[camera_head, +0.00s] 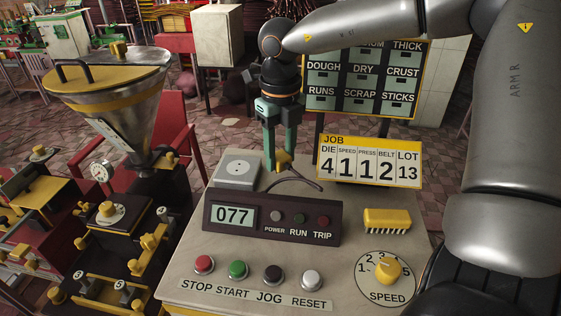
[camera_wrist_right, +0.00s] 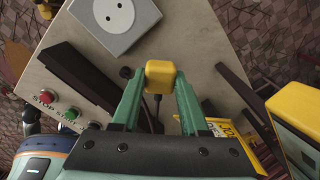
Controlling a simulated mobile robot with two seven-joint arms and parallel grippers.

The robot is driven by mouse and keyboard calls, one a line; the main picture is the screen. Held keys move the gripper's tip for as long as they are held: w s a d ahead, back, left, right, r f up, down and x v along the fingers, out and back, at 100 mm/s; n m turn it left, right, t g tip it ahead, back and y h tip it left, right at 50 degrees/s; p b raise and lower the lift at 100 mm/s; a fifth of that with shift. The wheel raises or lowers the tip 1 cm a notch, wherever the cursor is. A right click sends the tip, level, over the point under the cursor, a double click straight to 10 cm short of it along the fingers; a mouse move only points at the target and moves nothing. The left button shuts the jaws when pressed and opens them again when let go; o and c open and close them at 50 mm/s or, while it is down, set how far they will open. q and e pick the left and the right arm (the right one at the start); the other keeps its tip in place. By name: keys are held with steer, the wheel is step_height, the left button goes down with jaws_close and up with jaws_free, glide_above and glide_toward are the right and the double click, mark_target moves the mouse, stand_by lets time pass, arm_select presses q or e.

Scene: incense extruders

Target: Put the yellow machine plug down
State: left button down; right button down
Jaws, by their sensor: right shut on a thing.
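The yellow machine plug (camera_head: 285,161) is between the green fingertips of my right gripper (camera_head: 278,152), which is shut on it. In the right wrist view the plug (camera_wrist_right: 160,75) shows between the tips of the two fingers (camera_wrist_right: 160,82). A dark cable runs from the plug towards the dark display box. The plug is over the back of the pale control desk (camera_head: 205,250); I cannot tell whether it touches the top. The grey socket box (camera_head: 237,170) lies to its left, apart from it, with its round socket empty. My left gripper is not in view.
The dark display box (camera_head: 272,219) reads 077, with several buttons in front. The JOB sign (camera_head: 369,161) stands right of the gripper. A yellow brush-like block (camera_head: 387,219) and the speed dial (camera_head: 387,270) lie at right.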

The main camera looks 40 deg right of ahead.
mark_target(281, 169)
step_height(281, 169, down, 3)
steer(key=shift+r, duration=0.1)
steer(key=shift+f+b, duration=0.55)
steer(key=shift+b, duration=0.25)
steer(key=shift+c, duration=2.1)
jaws_free()
